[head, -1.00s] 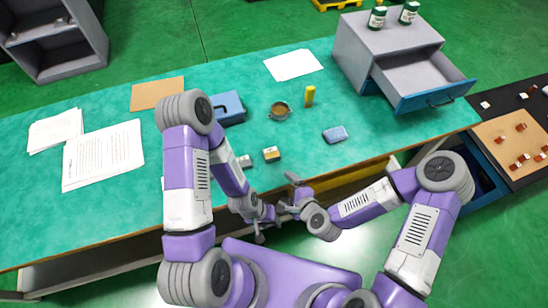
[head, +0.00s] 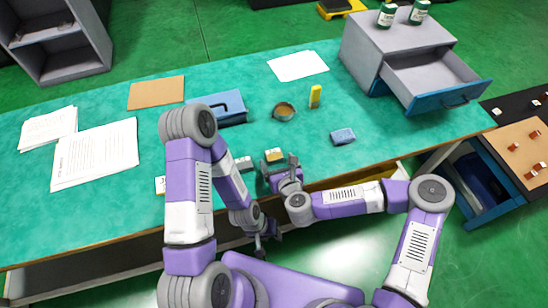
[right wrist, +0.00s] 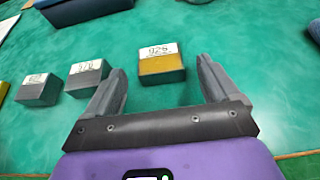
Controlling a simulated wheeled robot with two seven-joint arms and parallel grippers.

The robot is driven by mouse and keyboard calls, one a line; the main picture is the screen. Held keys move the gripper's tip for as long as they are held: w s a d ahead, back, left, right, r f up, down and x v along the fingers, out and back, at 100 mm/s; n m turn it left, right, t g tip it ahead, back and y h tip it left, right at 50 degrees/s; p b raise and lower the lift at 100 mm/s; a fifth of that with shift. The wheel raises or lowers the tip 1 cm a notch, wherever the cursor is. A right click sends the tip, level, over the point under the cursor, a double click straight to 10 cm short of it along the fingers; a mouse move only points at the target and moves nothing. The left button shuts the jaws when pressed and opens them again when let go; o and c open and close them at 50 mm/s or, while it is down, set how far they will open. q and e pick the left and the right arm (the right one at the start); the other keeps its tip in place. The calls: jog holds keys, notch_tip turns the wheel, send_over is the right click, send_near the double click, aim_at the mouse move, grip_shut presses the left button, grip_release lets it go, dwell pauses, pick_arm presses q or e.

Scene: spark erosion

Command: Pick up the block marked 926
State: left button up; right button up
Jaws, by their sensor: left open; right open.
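The block marked 926 (right wrist: 162,66) has yellow-brown sides and a white top label. It stands on the green table and shows between the two fingers in the right wrist view, clear of both. In the head view the block (head: 273,154) is just beyond my right gripper (head: 279,165), which is open and empty near the table's front edge. I cannot tell how high the fingers are above the table. My left gripper (head: 264,242) is open and low, in front of the table edge.
Two grey labelled blocks (right wrist: 88,77) (right wrist: 38,89) stand to the left of it. A blue box (head: 218,108), a round brown dish (head: 284,111), a yellow piece (head: 315,96) and a blue sponge-like block (head: 342,136) lie behind. An open drawer (head: 432,82) stands at right.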

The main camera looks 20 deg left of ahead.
jog(key=shift+x, duration=1)
jog(key=shift+r, duration=0.1)
jog(key=c, duration=1.5)
